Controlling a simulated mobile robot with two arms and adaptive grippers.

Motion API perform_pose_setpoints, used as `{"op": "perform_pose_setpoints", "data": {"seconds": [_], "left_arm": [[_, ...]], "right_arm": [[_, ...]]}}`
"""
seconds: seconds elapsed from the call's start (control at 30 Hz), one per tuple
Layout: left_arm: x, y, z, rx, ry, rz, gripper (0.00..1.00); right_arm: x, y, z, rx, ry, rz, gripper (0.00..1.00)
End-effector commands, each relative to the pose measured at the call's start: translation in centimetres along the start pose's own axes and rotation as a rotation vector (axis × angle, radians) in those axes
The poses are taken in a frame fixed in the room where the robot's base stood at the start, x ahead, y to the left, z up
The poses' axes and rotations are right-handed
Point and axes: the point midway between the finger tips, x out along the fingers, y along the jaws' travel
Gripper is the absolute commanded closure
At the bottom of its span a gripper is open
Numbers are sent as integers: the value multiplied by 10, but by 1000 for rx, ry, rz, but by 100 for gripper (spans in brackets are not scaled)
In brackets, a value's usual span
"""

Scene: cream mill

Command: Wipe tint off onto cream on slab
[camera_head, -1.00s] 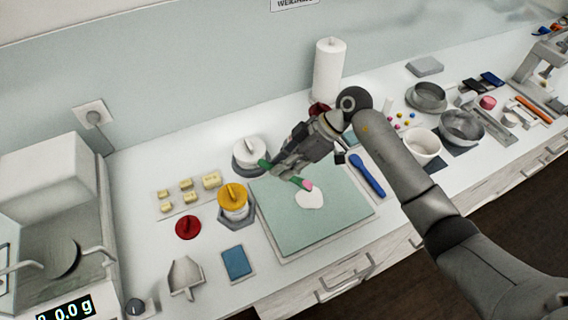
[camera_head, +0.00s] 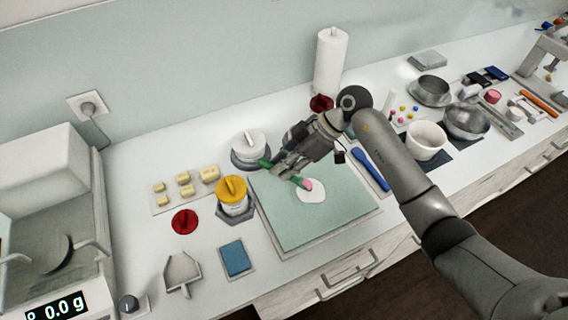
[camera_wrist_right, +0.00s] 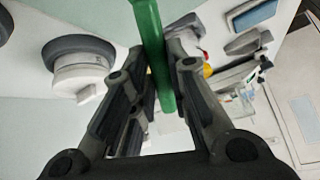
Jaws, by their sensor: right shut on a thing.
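The slab (camera_head: 340,215) is a pale green square board on the worktop. A white patch of cream (camera_head: 314,195) lies on it near the middle. My right gripper (camera_head: 285,168) is shut on a green-handled tool (camera_head: 268,165) above the slab's far part. The tool's pink tip (camera_head: 307,184) overlaps the far edge of the cream in the head view; I cannot tell whether it touches. In the right wrist view the green handle (camera_wrist_right: 150,40) runs between the fingers (camera_wrist_right: 155,75); the tip and the cream do not show there. My left gripper is out of view.
A yellow-lidded jar (camera_head: 234,190) and a white-lidded jar (camera_head: 249,146) stand at the slab's left. A blue spatula (camera_head: 370,171) lies at its right. A white bowl (camera_head: 427,140) stands further right, a paper roll (camera_head: 330,60) behind.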

Motion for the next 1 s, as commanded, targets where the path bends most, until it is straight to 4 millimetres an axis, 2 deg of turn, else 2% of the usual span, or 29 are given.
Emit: {"op": "perform_pose_setpoints", "data": {"seconds": [1.0], "left_arm": [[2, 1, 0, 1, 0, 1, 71]], "right_arm": [[10, 2, 8, 0, 0, 0, 100]]}}
